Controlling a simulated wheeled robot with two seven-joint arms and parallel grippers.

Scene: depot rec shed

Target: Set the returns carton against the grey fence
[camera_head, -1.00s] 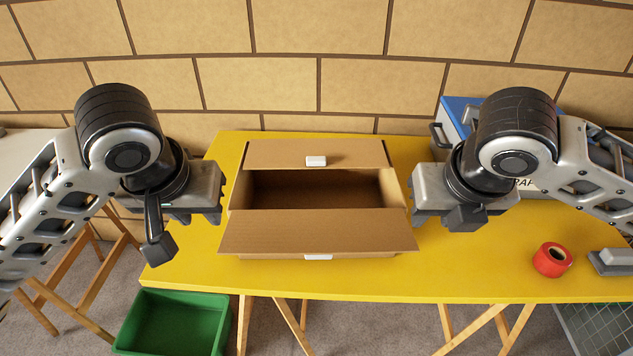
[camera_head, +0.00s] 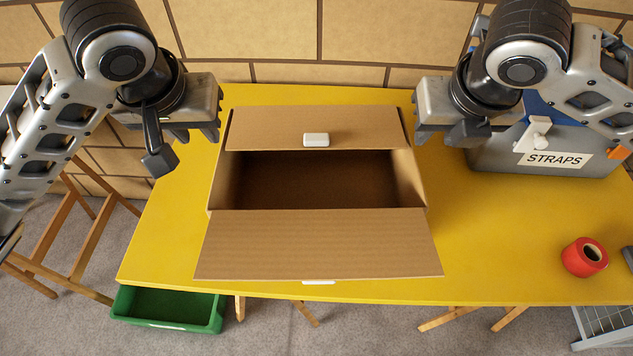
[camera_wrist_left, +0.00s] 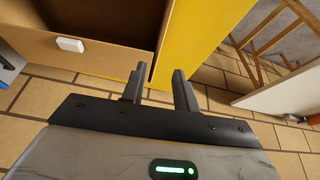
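The brown returns carton (camera_head: 318,243) stands on the yellow table (camera_head: 520,215), its front and back flaps spread and white tabs on them. Its inside looks empty. My left gripper (camera_head: 200,136) is just left of its back left corner. In the left wrist view my left gripper's fingers (camera_wrist_left: 159,80) are apart, with the carton's side wall (camera_wrist_left: 170,25) near them; contact cannot be told. My right gripper (camera_head: 432,135) is just right of the carton's back right corner, and its finger gap is hidden. I cannot pick out a grey fence.
A grey box labelled STRAPS (camera_head: 500,158) with a blue lid stands at the table's back right. A red tape roll (camera_head: 584,257) lies near the front right. A green bin (camera_head: 170,308) is on the floor at left. The table between carton and tape is clear.

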